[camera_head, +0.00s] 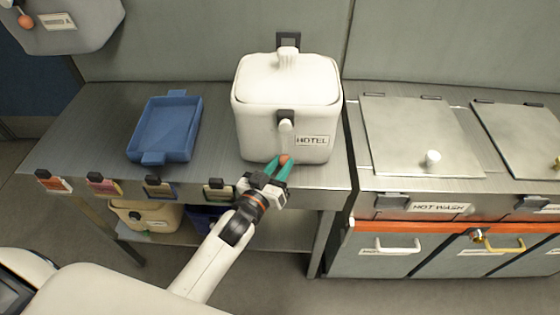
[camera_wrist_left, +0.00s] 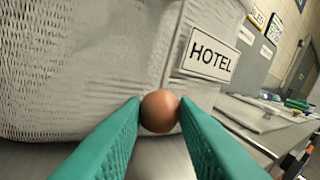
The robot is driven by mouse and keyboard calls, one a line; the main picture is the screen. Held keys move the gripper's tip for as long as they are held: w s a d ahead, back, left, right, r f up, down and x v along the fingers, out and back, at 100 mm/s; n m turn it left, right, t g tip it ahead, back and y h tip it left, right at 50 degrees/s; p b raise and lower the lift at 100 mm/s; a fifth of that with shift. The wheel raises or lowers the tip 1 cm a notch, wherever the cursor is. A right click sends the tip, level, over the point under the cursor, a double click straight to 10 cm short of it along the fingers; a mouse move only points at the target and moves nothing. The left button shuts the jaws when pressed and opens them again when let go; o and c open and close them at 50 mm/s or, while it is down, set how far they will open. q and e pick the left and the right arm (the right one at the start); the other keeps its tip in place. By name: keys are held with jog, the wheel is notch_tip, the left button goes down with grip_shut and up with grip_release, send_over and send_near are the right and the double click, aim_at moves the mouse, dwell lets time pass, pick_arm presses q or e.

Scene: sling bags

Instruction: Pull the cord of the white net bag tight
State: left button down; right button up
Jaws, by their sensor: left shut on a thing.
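The white net bag (camera_head: 290,100) stands upright on the metal counter, boxy, with a gathered top and a HOTEL label (camera_head: 312,141) on its front. Its netting also fills the left of the left wrist view (camera_wrist_left: 80,60). My left gripper (camera_head: 284,164) is at the lower front of the bag, its teal fingers shut on a round orange-brown bead (camera_wrist_left: 160,111). The bead sits just in front of the bag. A white toggle on a dark bracket (camera_head: 286,119) is on the bag's front above the bead. My right gripper is not in view.
A blue tray (camera_head: 166,128) lies on the counter (camera_head: 85,125) to the left. Metal lids (camera_head: 420,135) with a HOT WASH label are to the right. A beige bin (camera_head: 146,216) is on the shelf below. A grey bag with another bead hangs at the upper left.

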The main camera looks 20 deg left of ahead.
pick_arm(q)
jog(key=c, duration=1.4)
grip_release()
jog(key=shift+s+a+b, duration=0.3)
jog(key=shift+s+a, duration=0.05)
jog(key=shift+s, duration=1.6)
jog(key=shift+s+a+b, duration=0.35)
jog(key=shift+s+a, duration=0.05)
jog(key=shift+s, duration=1.6)
jog(key=shift+s+a+b, duration=0.3)
jog(key=shift+s+a, duration=0.05)
jog(key=shift+s, duration=1.6)
